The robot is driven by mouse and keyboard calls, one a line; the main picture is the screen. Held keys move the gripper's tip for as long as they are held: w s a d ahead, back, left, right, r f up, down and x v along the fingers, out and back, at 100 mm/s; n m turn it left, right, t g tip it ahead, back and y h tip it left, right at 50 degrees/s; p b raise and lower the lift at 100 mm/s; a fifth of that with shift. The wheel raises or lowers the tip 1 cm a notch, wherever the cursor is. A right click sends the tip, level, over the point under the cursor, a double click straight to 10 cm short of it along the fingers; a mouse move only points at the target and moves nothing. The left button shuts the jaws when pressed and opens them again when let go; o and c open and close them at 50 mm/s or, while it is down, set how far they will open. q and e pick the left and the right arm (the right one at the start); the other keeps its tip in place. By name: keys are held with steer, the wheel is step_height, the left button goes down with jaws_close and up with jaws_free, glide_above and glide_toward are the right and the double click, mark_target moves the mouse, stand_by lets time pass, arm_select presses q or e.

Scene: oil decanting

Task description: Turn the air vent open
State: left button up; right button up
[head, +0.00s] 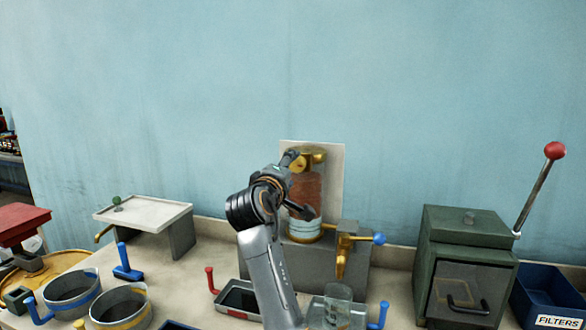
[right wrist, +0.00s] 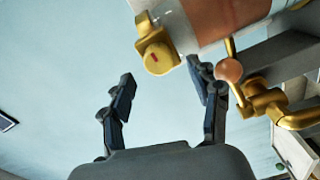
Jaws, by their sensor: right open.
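The air vent (head: 319,158) is a small brass fitting at the top of an upright clear cylinder (head: 306,190) holding reddish-brown oil. In the right wrist view the vent (right wrist: 157,52) is a round brass knob with a short red mark on its face. My right gripper (head: 297,185) is in front of the cylinder and partly covers it. In the right wrist view its fingers (right wrist: 160,82) are spread and empty, and the knob appears between and beyond the tips, with no clear contact. My left gripper is not in view.
Below the cylinder a brass tap (head: 344,246) with a blue ball handle sits above a glass beaker (head: 338,306). A green cabinet (head: 466,240) with a red-knobbed lever (head: 555,150) stands right. A small grey stand (head: 143,210) and pans (head: 72,288) are left. The wall is close behind.

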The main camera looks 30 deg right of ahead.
steer(key=v, duration=0.9)
